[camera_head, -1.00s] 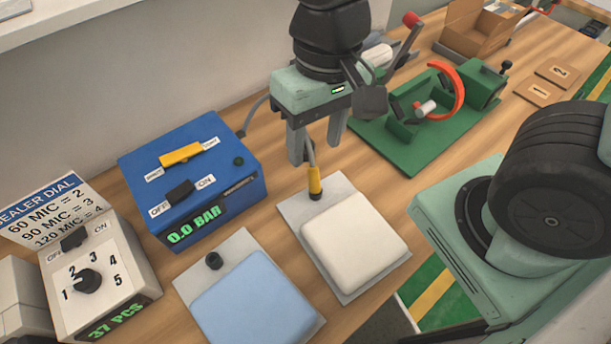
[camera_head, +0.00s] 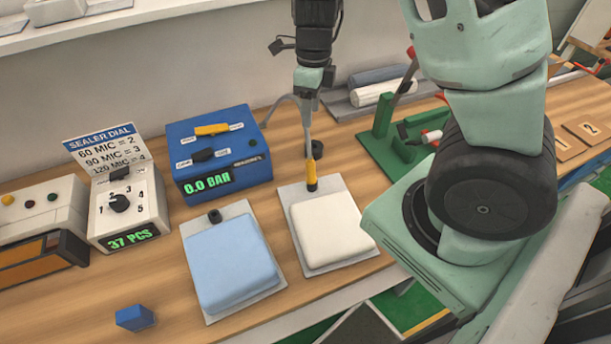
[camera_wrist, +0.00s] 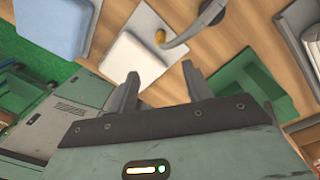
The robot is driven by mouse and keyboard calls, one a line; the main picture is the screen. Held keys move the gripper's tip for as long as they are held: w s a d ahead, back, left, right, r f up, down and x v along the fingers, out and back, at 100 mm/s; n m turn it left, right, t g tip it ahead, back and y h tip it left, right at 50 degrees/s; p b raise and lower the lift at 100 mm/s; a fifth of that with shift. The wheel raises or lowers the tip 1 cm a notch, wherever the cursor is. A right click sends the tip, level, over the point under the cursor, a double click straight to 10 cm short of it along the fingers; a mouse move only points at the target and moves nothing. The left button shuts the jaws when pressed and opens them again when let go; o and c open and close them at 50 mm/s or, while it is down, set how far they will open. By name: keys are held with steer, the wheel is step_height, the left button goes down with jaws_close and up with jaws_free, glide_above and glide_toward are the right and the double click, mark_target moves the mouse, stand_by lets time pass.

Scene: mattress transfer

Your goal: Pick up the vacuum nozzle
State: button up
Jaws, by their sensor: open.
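The vacuum nozzle (camera_head: 311,176) is a yellow piece on the end of a grey hose. It stands at the back edge of the plate with the white pad (camera_head: 325,228). The hose arches up from it and back toward the blue vacuum box (camera_head: 218,150). My gripper (camera_head: 308,106) is above and behind the nozzle, seen nearly edge-on beside the hose. In the wrist view its two fingers (camera_wrist: 160,73) are apart with nothing between them. There the nozzle (camera_wrist: 160,38) lies beyond the fingertips, and the hose runs off to the right.
A blue pad (camera_head: 228,262) on a plate lies left of the white one. A sealer box (camera_head: 128,208) stands farther left, with a small blue block (camera_head: 135,317) in front. A green fixture (camera_head: 385,145) stands to the right. A black ring (camera_head: 318,149) sits behind the nozzle.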

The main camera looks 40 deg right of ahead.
mark_target(310, 158)
steer(key=f, duration=0.5)
steer(key=f+b, duration=0.1)
steer(key=f, duration=0.4)
steer(key=s+f, duration=0.1)
steer(key=f, duration=0.5)
steer(key=shift+a+b, duration=0.35)
steer(key=shift+a, duration=0.05)
steer(key=shift+w, duration=0.1)
jaws_close()
